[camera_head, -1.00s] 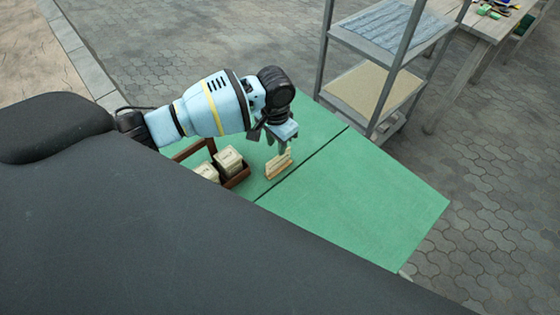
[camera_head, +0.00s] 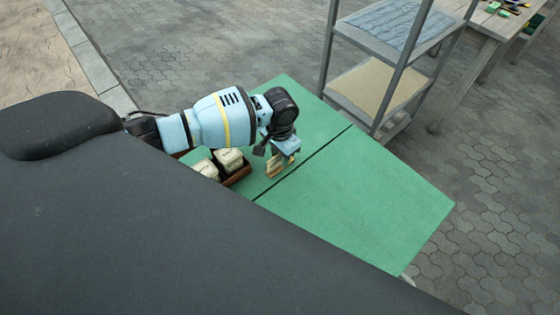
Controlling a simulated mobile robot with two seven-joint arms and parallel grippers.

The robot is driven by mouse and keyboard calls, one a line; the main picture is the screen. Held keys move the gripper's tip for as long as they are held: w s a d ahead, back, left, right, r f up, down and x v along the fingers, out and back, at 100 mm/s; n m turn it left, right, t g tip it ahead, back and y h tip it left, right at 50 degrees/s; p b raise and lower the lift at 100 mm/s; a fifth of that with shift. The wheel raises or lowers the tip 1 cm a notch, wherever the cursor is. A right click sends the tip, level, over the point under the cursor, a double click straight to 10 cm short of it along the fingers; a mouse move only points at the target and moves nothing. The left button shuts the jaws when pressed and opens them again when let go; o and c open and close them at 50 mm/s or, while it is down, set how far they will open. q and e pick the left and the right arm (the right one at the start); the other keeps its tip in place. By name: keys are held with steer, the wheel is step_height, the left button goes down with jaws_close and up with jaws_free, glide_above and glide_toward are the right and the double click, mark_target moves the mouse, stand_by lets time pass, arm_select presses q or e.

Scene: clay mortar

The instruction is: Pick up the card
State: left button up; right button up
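The small cream-coloured card (camera_head: 272,169) stands upright on the green table, with a wooden-looking edge along its base, just left of the dark seam. My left gripper (camera_head: 286,160) points down at the card's right end, with its fingers at the card's height. The fingers overlap the card in the picture, and I cannot tell whether they touch it or how far apart they are. My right gripper is not in view.
A brown tray (camera_head: 239,177) with cream-coloured blocks (camera_head: 229,160) stands left of the card, partly hidden by my arm. The green table (camera_head: 360,200) is clear on the right. A metal shelf rack (camera_head: 385,85) stands behind the table.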

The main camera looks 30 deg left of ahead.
mark_target(279, 167)
arm_select(q)
jaws_close()
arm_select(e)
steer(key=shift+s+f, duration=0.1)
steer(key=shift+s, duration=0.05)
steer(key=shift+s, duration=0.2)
